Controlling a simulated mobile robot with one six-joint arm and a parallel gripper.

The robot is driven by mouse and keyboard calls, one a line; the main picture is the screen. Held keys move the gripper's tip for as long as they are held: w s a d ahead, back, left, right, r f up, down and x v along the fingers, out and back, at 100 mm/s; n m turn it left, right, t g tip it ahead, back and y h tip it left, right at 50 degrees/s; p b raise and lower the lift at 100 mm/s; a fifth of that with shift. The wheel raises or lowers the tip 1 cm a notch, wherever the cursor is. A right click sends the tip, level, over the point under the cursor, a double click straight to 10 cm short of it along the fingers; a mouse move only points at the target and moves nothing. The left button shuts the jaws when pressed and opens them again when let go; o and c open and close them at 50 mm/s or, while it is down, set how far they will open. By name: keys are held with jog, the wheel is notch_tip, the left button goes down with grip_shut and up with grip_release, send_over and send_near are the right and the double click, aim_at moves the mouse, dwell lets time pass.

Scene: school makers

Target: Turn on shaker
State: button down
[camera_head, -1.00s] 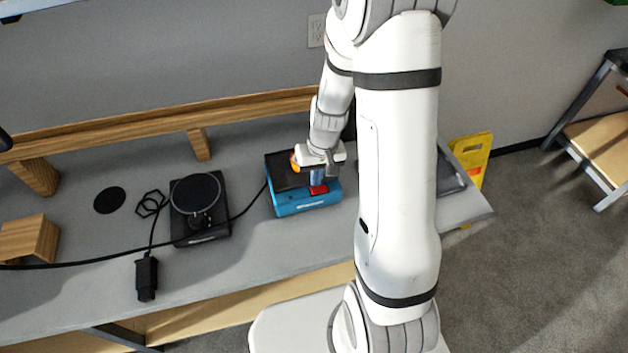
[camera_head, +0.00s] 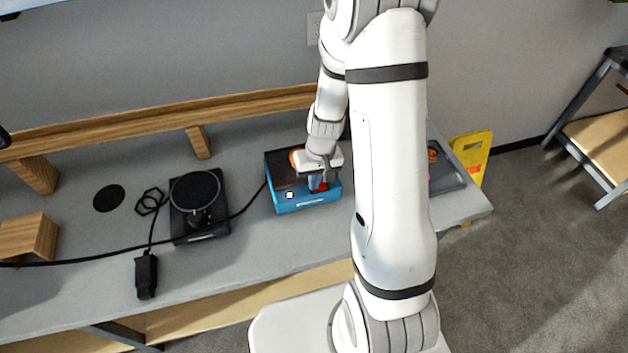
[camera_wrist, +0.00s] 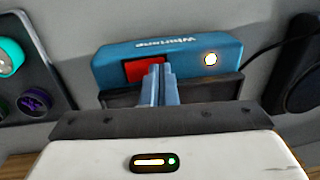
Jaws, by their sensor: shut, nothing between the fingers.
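The shaker (camera_head: 305,202) is a blue box with a dark top on the grey bench, and it also shows in the wrist view (camera_wrist: 120,58). On its blue face are a red switch (camera_wrist: 143,69) and a round white light (camera_wrist: 210,59) that glows. The light also shows in the head view (camera_head: 290,195). My gripper (camera_wrist: 158,72) is shut and empty, its blue fingertips at the red switch and covering part of it. I cannot tell whether they touch it. In the head view my gripper (camera_head: 318,185) is over the shaker's front right part.
A black device with a round plate (camera_head: 195,192) and its cable stand left of the shaker. A dark tray (camera_wrist: 45,65) holds teal and purple round pieces. A wooden ledge (camera_head: 120,121) runs behind.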

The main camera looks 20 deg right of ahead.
jog(key=shift+d, duration=0.2)
jog(key=shift+d+r, duration=0.2)
jog(key=shift+d, duration=0.4)
notch_tip(320, 180, up, 14)
jog(key=a+p, duration=0.1)
jog(key=shift+a, duration=0.35)
dwell(0.6)
jog(key=s+r+t+h, duration=0.1)
jog(key=s+r+t, duration=0.2)
jog(key=s+r, duration=0.9)
jog(key=s, duration=0.3)
jog(key=shift+a, duration=0.15)
